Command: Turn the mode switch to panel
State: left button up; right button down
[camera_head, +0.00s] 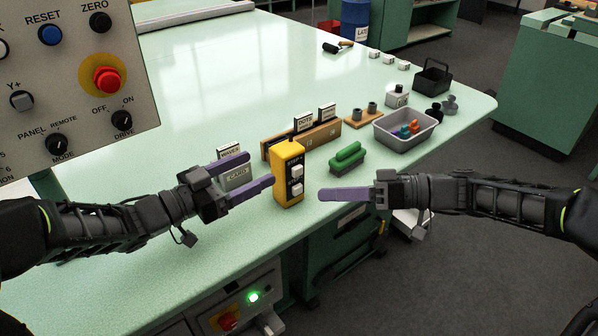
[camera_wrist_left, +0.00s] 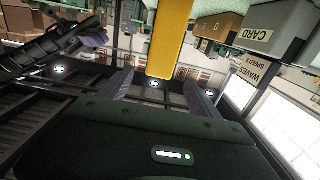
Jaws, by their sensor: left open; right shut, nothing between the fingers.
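The mode switch (camera_head: 57,144) is a black rotary knob low on the grey control panel (camera_head: 45,95) at the upper left of the head view. PANEL is printed to its upper left and REMOTE above it; its pointer is too small to read surely. My left gripper (camera_head: 259,168) is open over the table, right of and below the panel, well apart from the switch. Its lower fingertip is close to a yellow two-button pendant (camera_head: 288,172); I cannot tell if they touch. In the left wrist view the pendant (camera_wrist_left: 170,40) shows between the purple fingers (camera_wrist_left: 158,92). My right gripper (camera_head: 322,194) is shut and empty.
The panel also carries a red emergency button (camera_head: 106,80), a blue reset button (camera_head: 50,35) and a drive knob (camera_head: 122,120). The table's middle is clear.

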aim_at(57, 144)
jog(key=k, duration=1)
